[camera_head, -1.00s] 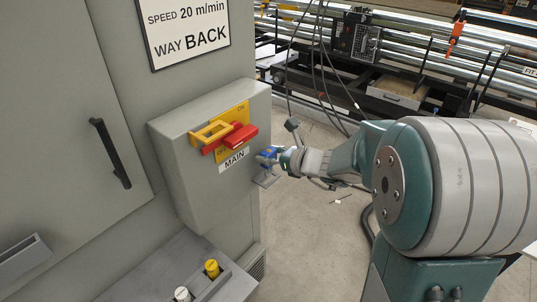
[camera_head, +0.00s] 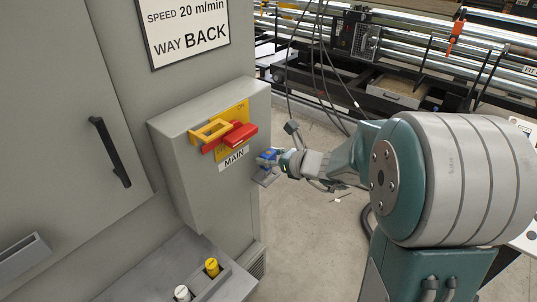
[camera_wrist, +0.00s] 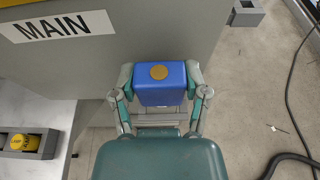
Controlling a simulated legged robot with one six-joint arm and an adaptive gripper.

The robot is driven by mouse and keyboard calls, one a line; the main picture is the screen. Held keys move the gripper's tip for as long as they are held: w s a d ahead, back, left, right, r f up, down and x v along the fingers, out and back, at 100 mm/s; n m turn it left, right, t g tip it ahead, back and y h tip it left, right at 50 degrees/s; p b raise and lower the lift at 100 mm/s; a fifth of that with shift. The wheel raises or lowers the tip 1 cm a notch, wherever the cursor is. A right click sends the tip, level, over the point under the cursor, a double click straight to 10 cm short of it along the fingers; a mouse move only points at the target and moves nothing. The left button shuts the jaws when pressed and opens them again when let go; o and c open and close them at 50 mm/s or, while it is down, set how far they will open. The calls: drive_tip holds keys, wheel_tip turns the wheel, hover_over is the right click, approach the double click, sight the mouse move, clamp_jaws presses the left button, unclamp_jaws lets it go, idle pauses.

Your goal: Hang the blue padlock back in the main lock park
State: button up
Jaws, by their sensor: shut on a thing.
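The blue padlock (camera_wrist: 160,84) is between the two fingers of my gripper (camera_wrist: 160,78), which is shut on it. A round brass-coloured disc shows on its face. In the head view the padlock (camera_head: 268,157) is beside the lower right edge of the grey switch box, right of the MAIN label (camera_head: 234,158). A small grey ledge (camera_head: 266,179) shows just below my gripper, against the box side. It may be the main lock park, but I cannot tell. The padlock's shackle is hidden, and I cannot tell whether the padlock touches the box.
The switch box (camera_head: 183,165) carries a red handle (camera_head: 237,137) and a yellow frame (camera_head: 211,131). A tray below holds a yellow item (camera_head: 212,267) and a white item (camera_head: 182,293). A cabinet handle (camera_head: 110,152) sticks out at left. Cables hang behind; open floor (camera_head: 315,235) lies right.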

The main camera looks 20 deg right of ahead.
sight(269, 168)
drive_tip(key=shift+f, duration=1.95)
drive_tip(key=o, duration=1.4)
drive_tip(key=shift+c, duration=0.2)
drive_tip(key=v, duration=1.2)
drive_tip(key=shift+a, duration=0.1)
